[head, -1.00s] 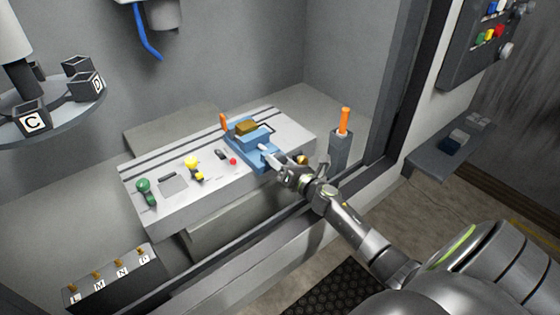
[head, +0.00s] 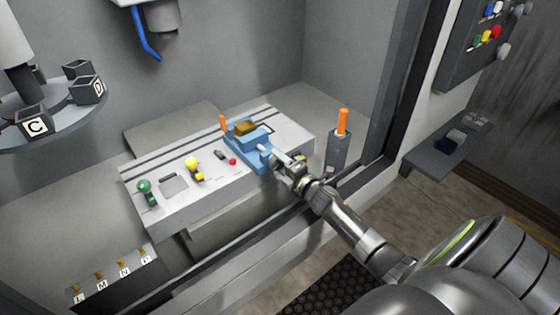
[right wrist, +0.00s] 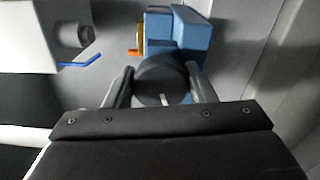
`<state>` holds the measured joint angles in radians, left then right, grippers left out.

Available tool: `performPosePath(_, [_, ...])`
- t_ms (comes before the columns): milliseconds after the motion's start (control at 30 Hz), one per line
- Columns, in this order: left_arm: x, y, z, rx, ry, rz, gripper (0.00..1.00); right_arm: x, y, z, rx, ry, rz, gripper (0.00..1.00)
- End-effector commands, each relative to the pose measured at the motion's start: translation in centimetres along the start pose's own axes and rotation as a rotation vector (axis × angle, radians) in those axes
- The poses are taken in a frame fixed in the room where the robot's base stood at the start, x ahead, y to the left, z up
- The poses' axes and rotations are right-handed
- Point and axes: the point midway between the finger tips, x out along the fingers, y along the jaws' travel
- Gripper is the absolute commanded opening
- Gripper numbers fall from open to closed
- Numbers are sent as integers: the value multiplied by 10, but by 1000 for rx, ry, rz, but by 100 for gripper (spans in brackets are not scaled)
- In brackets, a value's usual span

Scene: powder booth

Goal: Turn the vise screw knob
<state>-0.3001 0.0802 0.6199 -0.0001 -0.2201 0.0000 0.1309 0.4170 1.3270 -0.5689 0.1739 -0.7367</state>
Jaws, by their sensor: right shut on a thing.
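The blue vise (head: 247,146) stands on the grey table, with a brownish-yellow block (head: 246,127) between its jaws. It also shows in the right wrist view (right wrist: 190,33). The vise screw knob (right wrist: 162,82) is dark and round with a white mark on its face, pointing down in the right wrist view. My right gripper (head: 276,158) is at the near end of the vise, with one finger on each side of the knob, shut on it. The gripper mostly hides the knob in the head view. My left gripper is not in view.
The slotted table (head: 222,190) carries a green knob (head: 144,186) and a yellow knob (head: 192,163). A grey post with an orange handle (head: 342,121) stands right of the gripper. The booth's dark frame (head: 408,85) rises beyond it. My right arm reaches over the booth sill.

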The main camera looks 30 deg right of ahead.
Motion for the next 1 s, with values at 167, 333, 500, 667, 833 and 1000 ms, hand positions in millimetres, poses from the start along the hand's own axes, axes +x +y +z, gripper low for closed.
performPosePath(167, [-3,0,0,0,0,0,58,-1,-2,0,91,-1,-3,27])
performPosePath(333, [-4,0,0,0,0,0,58,-1,-2,0,141,-1,-3,27])
performPosePath(500, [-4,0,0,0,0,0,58,-1,-2,0,163,-1,-3,27])
performPosePath(667, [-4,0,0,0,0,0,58,-1,-3,0,167,-1,-3,27])
performPosePath(833, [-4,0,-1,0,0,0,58,-1,-3,0,165,-1,-3,27])
performPosePath(1000, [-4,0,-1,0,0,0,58,-1,-2,0,164,-1,-3,66])
